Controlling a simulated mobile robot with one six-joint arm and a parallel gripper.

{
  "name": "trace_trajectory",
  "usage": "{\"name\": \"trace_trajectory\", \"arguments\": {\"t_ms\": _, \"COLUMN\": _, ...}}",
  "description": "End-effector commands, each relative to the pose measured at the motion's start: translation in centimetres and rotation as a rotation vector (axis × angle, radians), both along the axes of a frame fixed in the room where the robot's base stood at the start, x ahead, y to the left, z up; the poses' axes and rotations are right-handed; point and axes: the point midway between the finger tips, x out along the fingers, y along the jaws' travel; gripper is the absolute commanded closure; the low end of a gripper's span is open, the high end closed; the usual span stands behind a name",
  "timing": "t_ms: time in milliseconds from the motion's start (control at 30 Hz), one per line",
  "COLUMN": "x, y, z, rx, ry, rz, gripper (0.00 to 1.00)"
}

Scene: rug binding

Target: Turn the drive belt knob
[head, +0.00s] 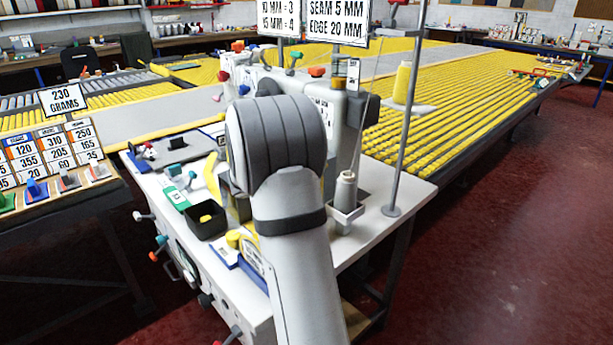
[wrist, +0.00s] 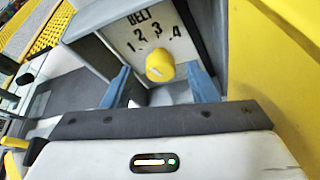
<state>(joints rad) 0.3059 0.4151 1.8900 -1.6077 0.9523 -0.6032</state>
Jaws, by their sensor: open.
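The drive belt knob (wrist: 160,66) is a round yellow knob with a short white mark on its face. It sits on a pale panel (wrist: 118,32) printed BELT with the numbers 1 to 4 arced above the knob. I cannot tell surely which number the mark points at. My gripper (wrist: 158,78) is open, with one blue finger to the left of the knob and the other to its right. I cannot tell whether either finger touches it. In the head view my arm hides the gripper and the knob.
The white sewing machine (head: 326,98) stands on a pale worktable (head: 385,172) behind my arm. A thread cone (head: 346,190), a metal pole (head: 402,150) and a black bin (head: 206,221) are close by. In the wrist view a large yellow surface (wrist: 262,60) lies close on the right.

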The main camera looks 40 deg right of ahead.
Motion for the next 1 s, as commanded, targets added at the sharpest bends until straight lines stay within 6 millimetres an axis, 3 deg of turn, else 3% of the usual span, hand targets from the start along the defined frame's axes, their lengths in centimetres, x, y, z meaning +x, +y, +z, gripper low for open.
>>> {"name": "trace_trajectory", "arguments": {"t_ms": 100, "x": -0.3, "y": 2.1, "z": 0.9, "rx": 0.000, "ry": -0.002, "rz": 0.004, "gripper": 0.47}}
{"name": "trace_trajectory", "arguments": {"t_ms": 333, "x": -0.9, "y": 4.6, "z": 1.9, "rx": 0.000, "ry": 0.000, "rz": 0.001, "gripper": 0.47}}
{"name": "trace_trajectory", "arguments": {"t_ms": 1000, "x": -1.0, "y": 4.9, "z": 2.4, "rx": 0.000, "ry": 0.000, "rz": 0.000, "gripper": 0.47}}
